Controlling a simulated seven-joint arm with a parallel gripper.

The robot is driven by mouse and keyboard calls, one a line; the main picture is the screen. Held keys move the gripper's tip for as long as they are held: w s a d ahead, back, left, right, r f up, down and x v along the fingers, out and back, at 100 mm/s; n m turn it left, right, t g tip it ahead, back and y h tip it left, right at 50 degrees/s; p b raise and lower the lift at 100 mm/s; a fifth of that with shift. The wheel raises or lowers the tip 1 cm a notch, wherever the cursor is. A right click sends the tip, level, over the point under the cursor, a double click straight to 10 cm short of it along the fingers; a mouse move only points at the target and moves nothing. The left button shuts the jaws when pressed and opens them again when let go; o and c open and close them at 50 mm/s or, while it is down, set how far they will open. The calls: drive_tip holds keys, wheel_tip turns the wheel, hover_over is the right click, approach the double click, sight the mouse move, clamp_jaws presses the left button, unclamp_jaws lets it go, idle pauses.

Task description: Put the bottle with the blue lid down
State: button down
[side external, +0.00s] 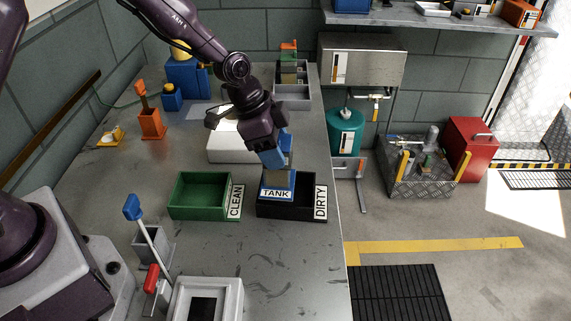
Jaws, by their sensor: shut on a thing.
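My gripper (272,150) is shut on the upper part of the bottle with the blue lid, and points down over the black bin. The bottle (281,178) has a tan-grey body, with blue at its top by my fingers and a blue part with a white "TANK" label lower down. It is roughly upright, over the left part of the black bin (290,213), which has a "DIRTY" label on its right side. I cannot tell whether the bottle touches the bin's floor. My fingers hide part of its top.
A green bin (195,212) labelled "CLEAN" stands just left of the black bin and looks empty. A white box (228,149) lies behind. An orange holder (151,124) stands at the back left. The bench's right edge is close to the black bin.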

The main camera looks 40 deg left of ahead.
drive_tip(key=shift+w+d+f, duration=0.2)
drive_tip(key=shift+w+f, duration=0.75)
drive_tip(key=shift+f, duration=0.1)
drive_tip(key=shift+w+f, duration=0.15)
drive_tip(key=shift+f, duration=1.6)
drive_tip(key=shift+f, duration=0.1)
drive_tip(key=shift+c, duration=1.8)
unclamp_jaws()
drive_tip(key=v, duration=1.2)
